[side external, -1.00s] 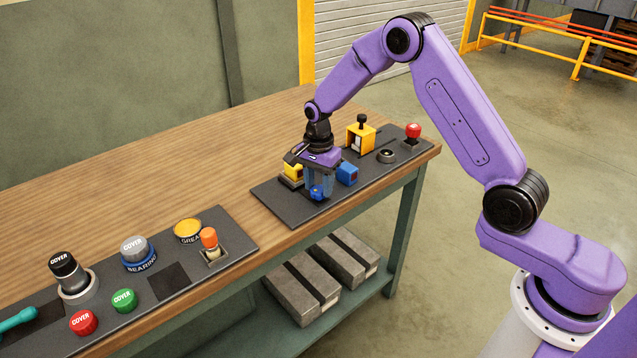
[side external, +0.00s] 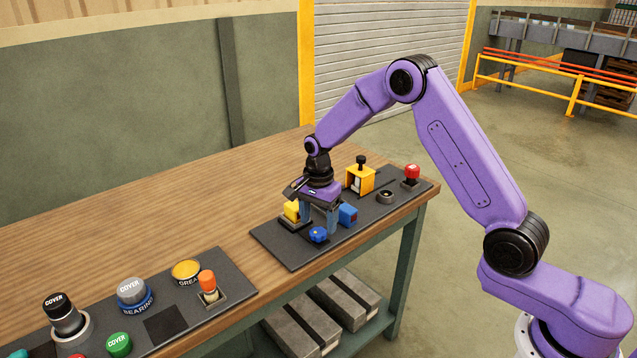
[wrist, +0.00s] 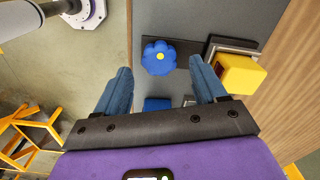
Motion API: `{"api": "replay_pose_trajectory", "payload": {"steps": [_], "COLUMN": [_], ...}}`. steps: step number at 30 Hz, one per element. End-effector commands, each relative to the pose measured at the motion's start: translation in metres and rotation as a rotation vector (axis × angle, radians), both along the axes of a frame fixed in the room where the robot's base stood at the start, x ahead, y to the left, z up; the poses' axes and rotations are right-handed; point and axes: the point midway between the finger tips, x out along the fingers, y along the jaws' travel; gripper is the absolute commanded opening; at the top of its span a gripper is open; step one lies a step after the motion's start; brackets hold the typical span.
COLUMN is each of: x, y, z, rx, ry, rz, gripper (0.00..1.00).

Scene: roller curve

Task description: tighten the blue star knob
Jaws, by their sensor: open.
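The blue star knob (side external: 318,235) with a yellow centre sits on the dark panel at the right part of the table, near its front edge. It also shows in the wrist view (wrist: 160,57), between and just beyond the fingertips. My gripper (side external: 319,226) points down with its blue fingers spread, above and slightly behind the knob in the side view. In the wrist view my gripper (wrist: 160,75) is open, with one finger on each side of the knob and nothing held. I cannot tell the exact height of the fingertips over the panel.
A yellow block (side external: 291,210) and a blue block (side external: 348,214) stand close to the fingers. A yellow housing (side external: 360,179), a dark round part (side external: 387,196) and a red button (side external: 412,172) lie farther right. Another panel (side external: 234,278) holds covers and an orange-capped part (side external: 207,281).

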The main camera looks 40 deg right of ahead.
Motion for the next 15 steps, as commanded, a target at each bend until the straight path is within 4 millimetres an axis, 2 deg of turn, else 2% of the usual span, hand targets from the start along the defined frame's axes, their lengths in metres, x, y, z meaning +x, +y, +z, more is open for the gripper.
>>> {"api": "replay_pose_trajectory", "payload": {"steps": [15], "x": [0.001], "y": [-0.001], "z": [0.109], "rx": [0.0], "ry": [-0.007], "rz": [-0.002], "gripper": [0.71]}}
